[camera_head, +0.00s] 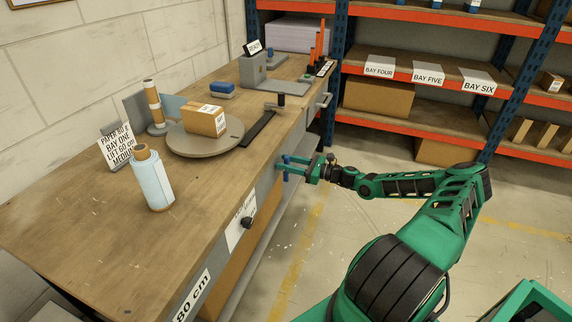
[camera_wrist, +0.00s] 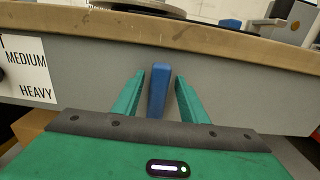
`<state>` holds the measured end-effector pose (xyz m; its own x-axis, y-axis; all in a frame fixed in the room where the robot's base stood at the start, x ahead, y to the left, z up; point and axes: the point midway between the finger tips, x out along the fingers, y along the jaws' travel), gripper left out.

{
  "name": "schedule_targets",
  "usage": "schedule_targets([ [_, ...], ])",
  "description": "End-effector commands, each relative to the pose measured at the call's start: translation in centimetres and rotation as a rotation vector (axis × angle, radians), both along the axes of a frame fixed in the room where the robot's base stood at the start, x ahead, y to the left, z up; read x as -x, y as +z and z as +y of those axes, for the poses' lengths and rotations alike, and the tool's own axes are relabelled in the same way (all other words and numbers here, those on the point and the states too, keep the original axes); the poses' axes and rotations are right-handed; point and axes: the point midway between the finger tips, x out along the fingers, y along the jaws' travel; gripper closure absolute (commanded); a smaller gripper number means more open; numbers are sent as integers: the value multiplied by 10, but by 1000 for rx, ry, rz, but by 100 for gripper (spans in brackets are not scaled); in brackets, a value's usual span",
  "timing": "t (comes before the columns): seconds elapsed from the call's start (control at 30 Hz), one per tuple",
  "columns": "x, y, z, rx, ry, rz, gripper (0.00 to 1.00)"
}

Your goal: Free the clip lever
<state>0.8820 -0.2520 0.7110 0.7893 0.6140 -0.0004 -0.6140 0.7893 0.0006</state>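A blue lever (camera_wrist: 158,92), which I take for the clip lever, sticks out from the grey front face of the workbench (camera_wrist: 85,78). My gripper (camera_head: 281,168) is at the bench front, below the top edge. In the wrist view, its two green fingers stand either side of the lever. A narrow gap shows on both sides, so it is open around the lever and not closed on it. In the head view, the blue lever (camera_head: 286,160) is partly hidden by the fingers.
A black knob (camera_head: 246,222) with a white label is on the bench front, left of my gripper. On the bench top are a turntable (camera_head: 204,150) with a carton (camera_head: 204,120), and rolls. Shelving (camera_head: 430,75) stands behind. The floor right of the bench is clear.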

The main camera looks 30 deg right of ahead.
Motion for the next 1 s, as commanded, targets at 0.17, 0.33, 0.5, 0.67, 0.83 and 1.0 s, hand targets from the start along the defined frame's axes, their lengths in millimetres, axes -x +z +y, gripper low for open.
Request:
schedule_targets([
  [0.17,-2,0,1,0,0,0,61],
  [0.33,-1,0,1,0,1,0,73],
  [0.5,-2,0,1,0,0,0,100],
  [0.67,-2,0,-2,5,-3,-4,100],
  [0.83,-1,0,0,36,-4,-27,100],
  [1.0,0,0,3,109,-3,-81,100],
])
